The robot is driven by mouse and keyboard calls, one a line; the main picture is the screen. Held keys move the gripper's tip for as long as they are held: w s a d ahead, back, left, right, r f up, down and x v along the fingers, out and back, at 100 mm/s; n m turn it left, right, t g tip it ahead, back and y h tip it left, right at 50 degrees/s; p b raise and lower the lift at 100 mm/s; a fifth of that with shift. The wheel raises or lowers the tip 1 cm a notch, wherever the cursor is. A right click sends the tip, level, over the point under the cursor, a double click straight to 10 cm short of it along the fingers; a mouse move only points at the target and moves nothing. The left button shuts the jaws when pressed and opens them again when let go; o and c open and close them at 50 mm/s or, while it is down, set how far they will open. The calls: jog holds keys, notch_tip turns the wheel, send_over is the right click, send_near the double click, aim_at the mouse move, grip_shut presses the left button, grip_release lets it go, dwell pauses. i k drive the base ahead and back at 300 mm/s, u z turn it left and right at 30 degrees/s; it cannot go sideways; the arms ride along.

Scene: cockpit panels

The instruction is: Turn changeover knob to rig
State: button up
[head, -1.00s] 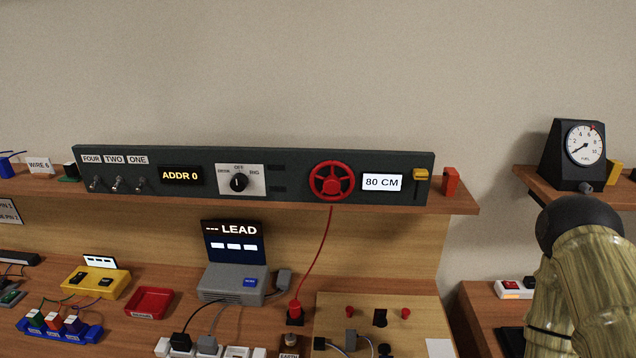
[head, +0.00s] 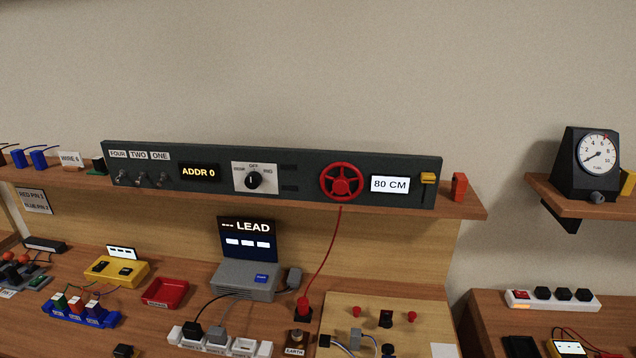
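The changeover knob (head: 254,180) is a black round knob on a white plate (head: 241,185) in the dark panel (head: 300,191) on the shelf. The plate has a label at its left, OFF at the top and RIG at the right. The lettering is small, and the left label is hard to read. The knob's pointer looks to be near the top, by OFF, but it is too small to be sure. My gripper is not in the head view.
A red handwheel (head: 341,182) and an 80 CM display (head: 390,185) sit right of the knob. An ADDR 0 display (head: 199,172) and several toggle switches (head: 141,179) are to its left. A grey LEAD unit (head: 246,279) stands below. The space before the panel looks clear.

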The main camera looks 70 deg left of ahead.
aim_at(253, 179)
jog(key=z, duration=0.1)
jog(key=k, duration=0.95)
jog(key=u, duration=1.05)
